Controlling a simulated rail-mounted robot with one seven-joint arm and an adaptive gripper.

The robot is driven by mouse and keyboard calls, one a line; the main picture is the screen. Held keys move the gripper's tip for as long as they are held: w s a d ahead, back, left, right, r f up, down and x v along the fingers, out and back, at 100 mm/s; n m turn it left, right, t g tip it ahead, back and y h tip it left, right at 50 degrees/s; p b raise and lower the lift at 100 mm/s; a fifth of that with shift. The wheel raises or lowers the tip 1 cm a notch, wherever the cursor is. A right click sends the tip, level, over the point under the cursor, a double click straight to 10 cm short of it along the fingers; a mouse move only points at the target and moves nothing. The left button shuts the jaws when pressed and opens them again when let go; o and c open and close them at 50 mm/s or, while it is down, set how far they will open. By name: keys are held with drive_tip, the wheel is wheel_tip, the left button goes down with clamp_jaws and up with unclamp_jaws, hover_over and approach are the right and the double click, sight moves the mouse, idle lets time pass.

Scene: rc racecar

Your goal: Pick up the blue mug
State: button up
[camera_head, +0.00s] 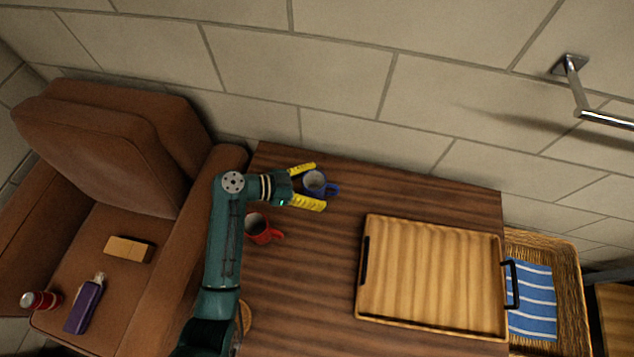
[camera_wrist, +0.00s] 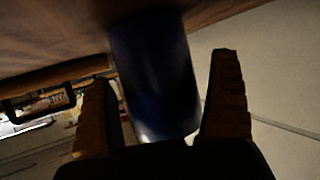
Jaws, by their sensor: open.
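The blue mug (camera_head: 327,188) stands near the back left of the brown wooden table (camera_head: 320,290), with its pale inside visible from above and its handle toward the right. In the wrist view the mug is a dark blue cylinder (camera_wrist: 153,75) in the middle. My gripper (camera_head: 311,184) has yellow fingers and is open, with one finger on the wall side of the mug and one on the near side. In the wrist view the fingers of my gripper (camera_wrist: 168,98) show left and right of the mug. I cannot tell whether they touch it.
A red mug (camera_head: 262,229) stands close by, just in front of my gripper. A wooden tray (camera_head: 432,222) with dark handles fills the table's right part. The wall (camera_head: 345,70) runs close behind. A brown armchair (camera_head: 110,140) stands at the left. Table between mug and tray is clear.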

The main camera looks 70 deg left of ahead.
drive_tip(key=shift+r, duration=0.1)
drive_tip(key=c, duration=1.4)
